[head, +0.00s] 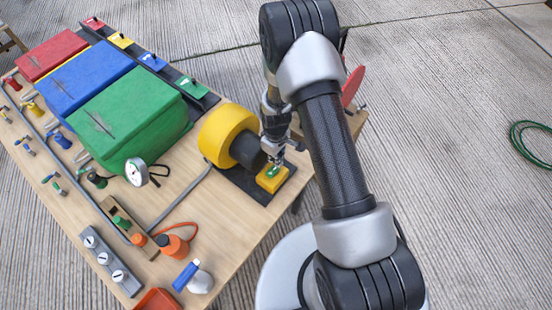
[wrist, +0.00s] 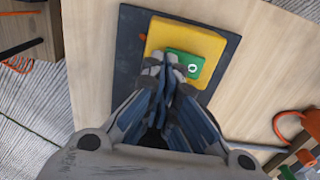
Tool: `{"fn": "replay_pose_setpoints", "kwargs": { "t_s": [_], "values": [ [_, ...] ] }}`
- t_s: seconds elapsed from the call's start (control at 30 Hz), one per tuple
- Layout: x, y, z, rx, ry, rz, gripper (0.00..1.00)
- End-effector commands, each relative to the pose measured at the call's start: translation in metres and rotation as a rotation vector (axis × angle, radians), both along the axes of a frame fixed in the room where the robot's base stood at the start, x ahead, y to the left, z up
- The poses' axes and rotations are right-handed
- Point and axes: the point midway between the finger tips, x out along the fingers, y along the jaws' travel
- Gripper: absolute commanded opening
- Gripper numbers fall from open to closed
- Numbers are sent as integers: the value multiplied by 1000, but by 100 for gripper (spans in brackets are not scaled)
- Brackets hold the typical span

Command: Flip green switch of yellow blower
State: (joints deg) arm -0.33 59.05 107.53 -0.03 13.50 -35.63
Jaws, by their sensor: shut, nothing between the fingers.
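The yellow blower (head: 222,125) stands on a dark base plate (head: 236,186) at the right end of the wooden table. In front of its dark nozzle is a yellow switch box (head: 272,180) with a green switch (head: 272,171) on top. In the wrist view the green switch (wrist: 185,65) lies on the yellow box (wrist: 195,38), and its lower left part is hidden by my fingertips. My gripper (head: 277,160) is shut and empty, with its tips (wrist: 163,62) right at the left edge of the switch. I cannot tell whether they touch it.
Green (head: 128,110), blue (head: 85,75) and red (head: 52,52) boxes stand left of the blower. A pressure gauge (head: 137,172), an orange bottle (head: 172,245) and a blue-capped item (head: 185,276) are on the near part of the table. A green hose (head: 535,140) lies on the floor at right.

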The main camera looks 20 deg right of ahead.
Motion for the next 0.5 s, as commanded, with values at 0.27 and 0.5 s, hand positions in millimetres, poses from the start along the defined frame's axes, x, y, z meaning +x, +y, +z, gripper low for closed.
{"fn": "replay_pose_setpoints", "kwargs": {
  "t_s": [0.27, 0.5],
  "values": [
    [11, 1, 61, 0, -5, -2, 0],
    [16, -6, 109, 0, -4, -1, 0]
  ]
}}
